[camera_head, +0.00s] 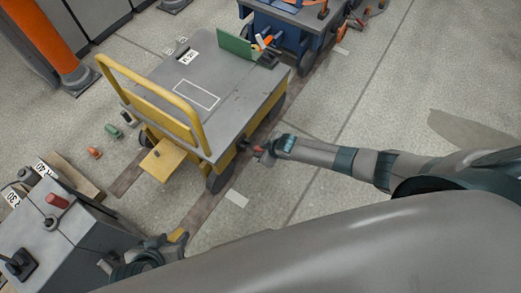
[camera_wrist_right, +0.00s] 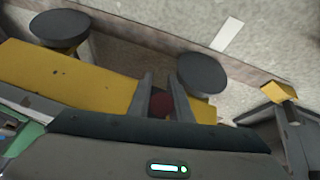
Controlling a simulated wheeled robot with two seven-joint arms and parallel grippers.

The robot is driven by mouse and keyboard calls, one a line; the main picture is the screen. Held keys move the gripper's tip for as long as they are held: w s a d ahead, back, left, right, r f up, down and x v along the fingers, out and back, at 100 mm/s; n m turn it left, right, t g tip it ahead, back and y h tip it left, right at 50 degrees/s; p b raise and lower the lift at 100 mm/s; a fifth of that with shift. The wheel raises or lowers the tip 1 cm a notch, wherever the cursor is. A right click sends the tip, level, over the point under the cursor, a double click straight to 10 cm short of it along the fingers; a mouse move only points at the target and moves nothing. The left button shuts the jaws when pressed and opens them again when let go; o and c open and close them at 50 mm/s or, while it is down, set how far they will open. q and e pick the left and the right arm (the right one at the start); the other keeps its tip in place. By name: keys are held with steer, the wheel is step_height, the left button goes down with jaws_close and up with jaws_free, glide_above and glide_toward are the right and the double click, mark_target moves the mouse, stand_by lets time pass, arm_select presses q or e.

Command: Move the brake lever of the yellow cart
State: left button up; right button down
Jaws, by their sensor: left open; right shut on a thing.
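The yellow cart (camera_head: 195,90) has a grey deck, a yellow push handle and dark wheels. Its brake lever ends in a red knob (camera_head: 259,150) at the cart's near right side. My right gripper (camera_head: 262,152) is shut on this knob; in the right wrist view the dark red knob (camera_wrist_right: 161,103) sits between the two fingers (camera_wrist_right: 162,98), partly hidden by them. The lever's shaft is mostly hidden. My left gripper (camera_head: 172,243) is open, low in the head view, apart from the cart.
A blue cart (camera_head: 278,27) stands close behind. A green panel (camera_head: 236,45) stands on the yellow cart's far edge. A grey bench (camera_head: 75,235) is at lower left, an orange post (camera_head: 45,35) at upper left. Floor to the right is clear.

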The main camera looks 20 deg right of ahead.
arm_select(q)
steer(key=shift+s+a, duration=0.25)
steer(key=shift+a, duration=0.15)
arm_select(e)
steer(key=shift+r, duration=0.1)
steer(key=c, duration=1.6)
jaws_free()
steer(key=shift+p+v, duration=0.55)
steer(key=shift+v, duration=0.2)
steer(key=p+v, duration=0.2)
steer(key=v, duration=0.5)
steer(key=shift+w+a, duration=0.1)
steer(key=shift+w, duration=0.1)
arm_select(q)
steer(key=s+a+f+g+y+p, duration=0.1)
steer(key=a+f+g, duration=0.1)
steer(key=f, duration=0.3)
steer(key=shift+s+a+f+p, duration=0.15)
steer(key=shift+a+f+p, duration=0.2)
steer(key=shift+a, duration=0.3)
arm_select(e)
steer(key=v, duration=0.9)
steer(key=shift+r, duration=0.1)
